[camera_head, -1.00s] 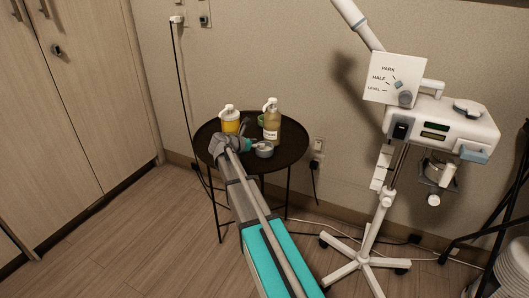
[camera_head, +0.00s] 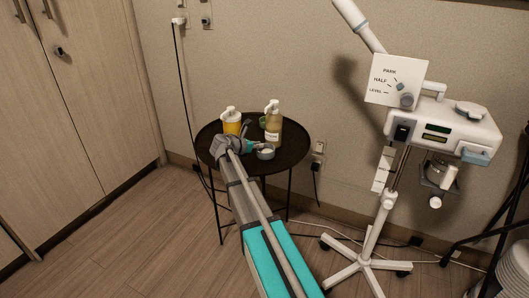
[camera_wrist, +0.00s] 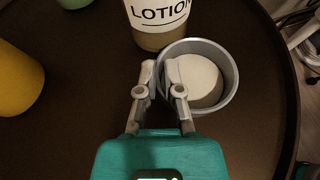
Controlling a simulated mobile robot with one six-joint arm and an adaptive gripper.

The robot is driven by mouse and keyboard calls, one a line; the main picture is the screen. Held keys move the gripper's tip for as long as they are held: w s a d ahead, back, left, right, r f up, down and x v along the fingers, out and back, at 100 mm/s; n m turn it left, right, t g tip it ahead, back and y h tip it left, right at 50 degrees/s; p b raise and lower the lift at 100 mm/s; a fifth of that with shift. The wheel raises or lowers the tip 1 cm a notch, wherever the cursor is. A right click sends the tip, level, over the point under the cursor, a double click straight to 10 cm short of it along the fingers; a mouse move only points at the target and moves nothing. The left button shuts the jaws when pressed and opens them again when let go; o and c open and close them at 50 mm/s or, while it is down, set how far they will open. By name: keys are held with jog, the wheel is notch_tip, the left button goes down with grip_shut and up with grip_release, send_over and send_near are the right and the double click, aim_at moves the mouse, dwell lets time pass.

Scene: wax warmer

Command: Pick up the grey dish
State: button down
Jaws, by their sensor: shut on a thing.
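The grey dish (camera_wrist: 232,80) is a small round cup with a pale, off-white content, and it sits at the right of the gripper tips in the wrist view. In the head view the dish (camera_head: 266,154) is on the dark round table, near its front edge. My gripper (camera_wrist: 163,78) is shut on the dish's near-left wall, with one finger outside and one inside the rim. The dish looks upright. Whether it touches the tabletop is hard to tell.
A lotion bottle (camera_wrist: 157,22) stands right behind the dish. A yellow container (camera_head: 232,124) stands to the left, and a green item (camera_head: 263,122) is behind. The dark round table (camera_head: 294,146) is clear at right. A white machine on a wheeled stand (camera_head: 440,125) is farther right.

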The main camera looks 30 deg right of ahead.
jog(key=shift+r, duration=0.15)
notch_tip(320, 180, up, 2)
jog(key=p, duration=0.3)
jog(key=shift+r, duration=0.2)
jog(key=s+r+p, duration=1)
jog(key=s, duration=0.4)
dwell(0.6)
